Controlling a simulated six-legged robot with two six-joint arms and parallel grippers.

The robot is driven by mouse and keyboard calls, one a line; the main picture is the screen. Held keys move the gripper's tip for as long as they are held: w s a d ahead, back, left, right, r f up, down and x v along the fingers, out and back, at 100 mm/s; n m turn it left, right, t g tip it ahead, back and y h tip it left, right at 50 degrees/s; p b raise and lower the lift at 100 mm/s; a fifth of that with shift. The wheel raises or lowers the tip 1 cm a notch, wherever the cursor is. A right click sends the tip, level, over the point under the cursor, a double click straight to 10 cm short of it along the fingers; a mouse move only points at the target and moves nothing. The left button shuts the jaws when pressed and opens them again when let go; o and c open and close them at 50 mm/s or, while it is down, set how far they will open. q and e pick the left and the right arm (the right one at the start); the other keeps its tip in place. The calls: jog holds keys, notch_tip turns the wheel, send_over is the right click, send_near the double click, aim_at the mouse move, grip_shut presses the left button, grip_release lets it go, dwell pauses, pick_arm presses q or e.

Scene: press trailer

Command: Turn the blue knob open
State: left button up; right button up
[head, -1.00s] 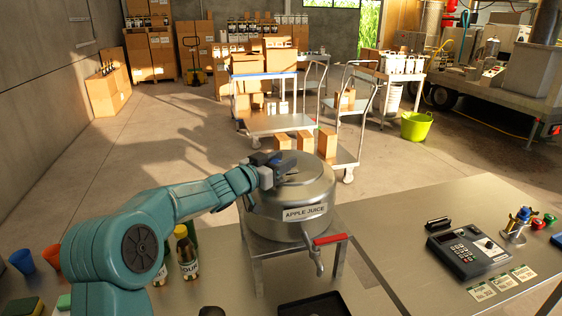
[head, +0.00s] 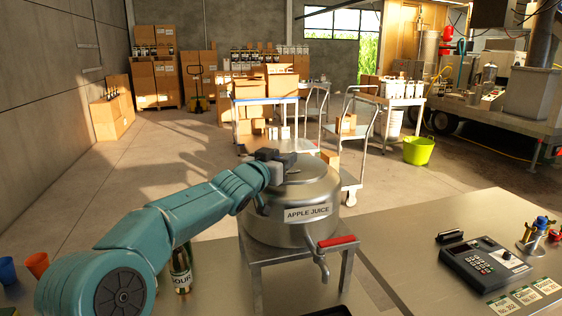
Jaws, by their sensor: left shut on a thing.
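The steel tank labelled APPLE JUICE (head: 290,228) stands on a metal stand on the table, with a tap and red lever (head: 337,241) at its front. My left gripper (head: 277,156) is at the upper left of the tank's lid (head: 305,168). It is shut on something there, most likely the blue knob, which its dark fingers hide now. The grip itself is too small to see well. My right gripper is not in view.
A dark bottle (head: 181,270) stands beside my left arm. Carts with boxes stand behind the tank.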

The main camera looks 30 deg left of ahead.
pick_arm(q)
jog(key=o, duration=1)
jog(key=shift+f, duration=0.1)
jog(key=shift+s+b, duration=0.3)
jog(key=shift+s, duration=0.15)
jog(key=s, duration=0.2)
jog(key=s+b, duration=0.1)
jog(key=s, duration=0.1)
jog(key=s+b, duration=0.1)
jog(key=s, duration=0.1)
jog(key=shift+d+f, duration=0.1)
jog(key=shift+d, duration=0.2)
jog(key=s, duration=0.6)
jog(key=s+d, duration=0.1)
jog(key=s, duration=0.2)
jog(key=shift+s, duration=0.1)
